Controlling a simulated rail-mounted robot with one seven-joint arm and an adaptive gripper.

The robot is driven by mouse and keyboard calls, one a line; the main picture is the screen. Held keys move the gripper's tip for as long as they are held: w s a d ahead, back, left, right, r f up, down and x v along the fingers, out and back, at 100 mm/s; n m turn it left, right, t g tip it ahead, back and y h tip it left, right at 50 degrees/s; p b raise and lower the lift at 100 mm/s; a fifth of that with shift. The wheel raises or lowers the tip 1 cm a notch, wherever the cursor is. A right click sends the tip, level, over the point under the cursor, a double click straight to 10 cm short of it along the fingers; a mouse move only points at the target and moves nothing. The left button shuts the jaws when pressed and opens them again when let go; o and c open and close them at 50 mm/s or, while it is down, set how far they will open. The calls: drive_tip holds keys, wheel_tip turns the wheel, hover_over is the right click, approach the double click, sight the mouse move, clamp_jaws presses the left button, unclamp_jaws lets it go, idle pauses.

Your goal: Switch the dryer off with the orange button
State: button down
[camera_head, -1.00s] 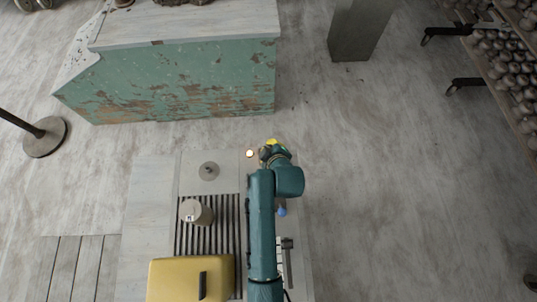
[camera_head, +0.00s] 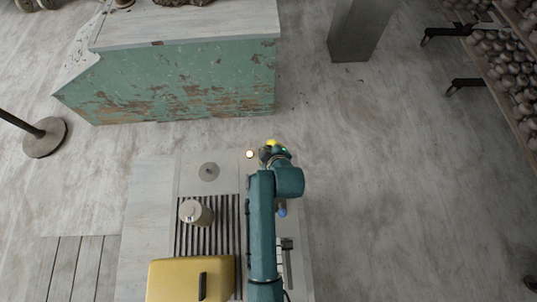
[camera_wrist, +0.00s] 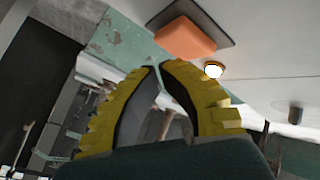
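The orange button (camera_wrist: 185,40) is a rounded block on a dark grey plate, near the top of the wrist view. A small round lamp (camera_wrist: 213,70) beside it glows white; it also shows lit in the head view (camera_head: 249,154). My gripper (camera_wrist: 158,68) has two yellow ribbed fingers with their tips brought together, nothing between them. The tips appear just below the button in the wrist view, apparently apart from it. In the head view my gripper (camera_head: 269,144) is at the table's far edge, right of the lamp, and the button is not clearly visible there.
The pale table (camera_head: 148,205) carries a yellow box (camera_head: 175,280) with a dark handle, a whitish cylinder (camera_head: 192,210) on a dark slatted area, and a grey disc (camera_head: 209,171). A worn green counter (camera_head: 180,85) stands beyond.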

drive_tip(key=shift+f, duration=0.1)
drive_tip(key=shift+f, duration=0.35)
drive_tip(key=shift+f+b, duration=0.3)
drive_tip(key=shift+b, duration=0.15)
drive_tip(key=shift+r, duration=0.15)
drive_tip(key=shift+r+p, duration=0.6)
drive_tip(key=shift+p, duration=0.15)
wheel_tip(320, 180, up, 6)
drive_tip(key=p, duration=0.5)
drive_tip(key=shift+r, duration=0.15)
